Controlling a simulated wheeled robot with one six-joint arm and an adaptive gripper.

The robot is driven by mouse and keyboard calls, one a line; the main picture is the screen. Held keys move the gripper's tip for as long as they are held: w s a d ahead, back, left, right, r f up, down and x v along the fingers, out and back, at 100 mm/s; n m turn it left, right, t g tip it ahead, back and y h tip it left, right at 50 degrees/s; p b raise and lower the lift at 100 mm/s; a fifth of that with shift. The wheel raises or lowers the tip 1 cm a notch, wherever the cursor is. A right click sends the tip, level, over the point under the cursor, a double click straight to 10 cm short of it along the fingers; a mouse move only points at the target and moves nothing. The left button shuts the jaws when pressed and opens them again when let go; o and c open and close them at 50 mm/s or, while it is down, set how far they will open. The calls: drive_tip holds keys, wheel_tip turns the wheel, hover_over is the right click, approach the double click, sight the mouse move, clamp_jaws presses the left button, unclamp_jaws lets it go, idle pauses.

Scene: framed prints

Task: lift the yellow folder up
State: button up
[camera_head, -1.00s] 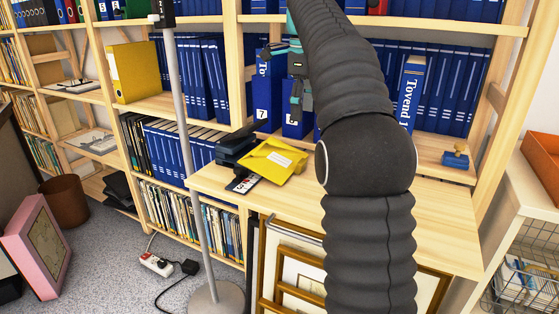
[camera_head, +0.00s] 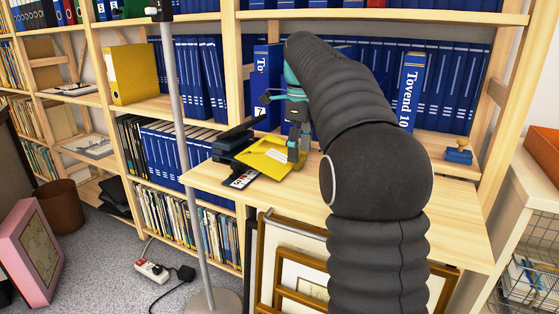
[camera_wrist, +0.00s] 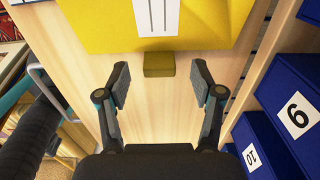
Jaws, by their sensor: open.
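My gripper (camera_head: 297,160) points down at the folder's right edge in the head view. In the wrist view my gripper (camera_wrist: 159,82) is open, with one finger on each side of the tab and clear gaps to both. I cannot tell how high the fingertips are above the desk.
Black trays (camera_head: 232,145) stand left of the folder, and a dark card (camera_head: 242,179) lies in front of them. Blue binders (camera_wrist: 295,112) stand close on the right in the wrist view. A grey pole (camera_head: 180,110) rises left of the desk. A yellow binder (camera_head: 132,73) stands on the left shelf.

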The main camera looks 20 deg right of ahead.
wheel_tip(320, 180, down, 2)
drive_tip(key=shift+f, duration=0.1)
clamp_jaws()
idle(0.4)
drive_tip(key=shift+r, duration=0.55)
wheel_tip(320, 180, up, 3)
drive_tip(key=shift+r+p, duration=0.2)
drive_tip(key=shift+p, duration=0.5)
drive_tip(key=s+d+r, duration=0.2)
drive_tip(key=s+r, duration=0.4)
drive_tip(key=s, duration=0.5)
drive_tip(key=shift+s+d+r, duration=0.2)
drive_tip(key=shift+d+r, duration=0.1)
drive_tip(key=shift+r, duration=0.05)
drive_tip(key=shift+r, duration=0.2)
